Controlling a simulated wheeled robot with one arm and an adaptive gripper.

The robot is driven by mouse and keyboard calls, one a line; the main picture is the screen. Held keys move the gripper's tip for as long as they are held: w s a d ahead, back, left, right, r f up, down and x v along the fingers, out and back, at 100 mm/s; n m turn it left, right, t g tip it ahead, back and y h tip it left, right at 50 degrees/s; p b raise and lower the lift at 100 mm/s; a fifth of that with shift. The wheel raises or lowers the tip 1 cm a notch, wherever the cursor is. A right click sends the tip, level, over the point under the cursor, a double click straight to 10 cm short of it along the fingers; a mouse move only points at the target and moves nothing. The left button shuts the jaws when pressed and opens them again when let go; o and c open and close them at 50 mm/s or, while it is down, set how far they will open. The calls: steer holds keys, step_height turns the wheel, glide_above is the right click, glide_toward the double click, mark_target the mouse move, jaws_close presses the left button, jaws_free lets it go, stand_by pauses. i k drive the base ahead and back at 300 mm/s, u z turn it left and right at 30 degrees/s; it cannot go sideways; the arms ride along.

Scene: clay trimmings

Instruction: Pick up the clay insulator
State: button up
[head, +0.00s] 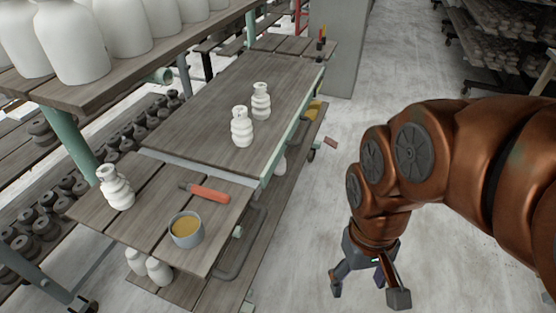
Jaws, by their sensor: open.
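Two white ribbed clay insulators stand on the long wooden work table: a nearer one (242,127) and a farther one (261,101), close beside each other. A third white clay insulator (115,188) is on the table's near end, at the left, and looks slightly tilted in the picture. I cannot tell which one the task means. My gripper (367,292) hangs to the right of the table over the grey floor, pointing down. Its fingers are spread and empty, well apart from every insulator.
On the table's near end are a red-handled tool (208,194) and a grey bowl of yellowish contents (187,231). Large white vessels (72,42) stand on a shelf at upper left. A metal handle (248,250) juts from the table. The floor at right is mostly clear.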

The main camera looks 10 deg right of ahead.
mark_target(280, 169)
steer(key=u, duration=2.55)
steer(key=k, duration=1.05)
steer(key=z, duration=1.05)
steer(key=i, duration=0.5)
steer(key=z, duration=0.05)
